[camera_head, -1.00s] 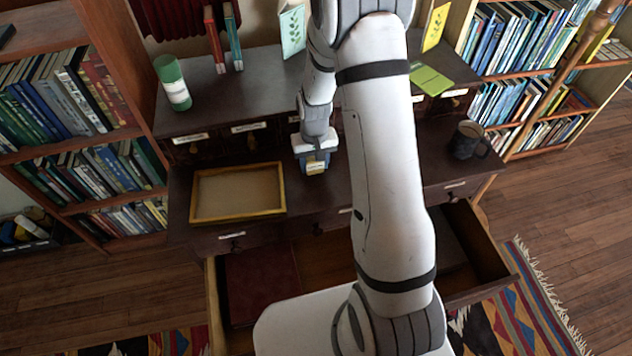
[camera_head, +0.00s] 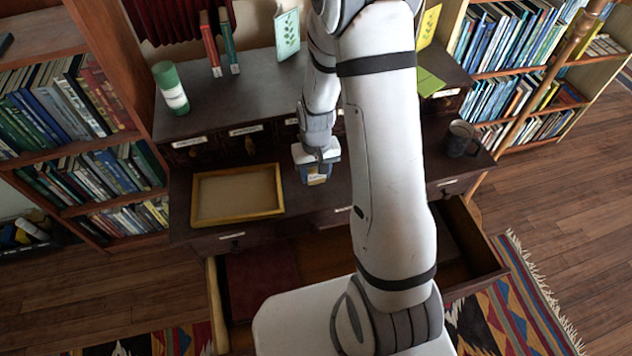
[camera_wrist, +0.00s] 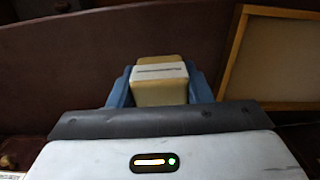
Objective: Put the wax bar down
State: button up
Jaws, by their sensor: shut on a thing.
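The wax bar (camera_wrist: 159,82) is a yellowish block with a white label band. It shows in the wrist view between the two blue fingers of my gripper (camera_wrist: 160,88), which is shut on it. In the head view my gripper (camera_head: 315,172) is over the desk surface, just right of the wooden tray, and the wax bar (camera_head: 316,179) shows as a small pale patch between the fingers. Whether the bar touches the desk cannot be told.
The yellow-framed tray (camera_head: 279,196) lies empty on the desk (camera_head: 335,200). A dark mug (camera_head: 461,138) stands at the right. A green-and-white canister (camera_head: 171,88) and upright books (camera_head: 210,45) stand on the upper shelf. An open drawer (camera_head: 482,274) juts out below the desk.

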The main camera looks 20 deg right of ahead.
aim_at(316, 182)
jog(key=shift+f, duration=2.4)
jog(key=shift+f, duration=0.25)
jog(key=o, duration=0.9)
jog(key=shift+r, duration=0.1)
jog(key=shift+r, duration=0.15)
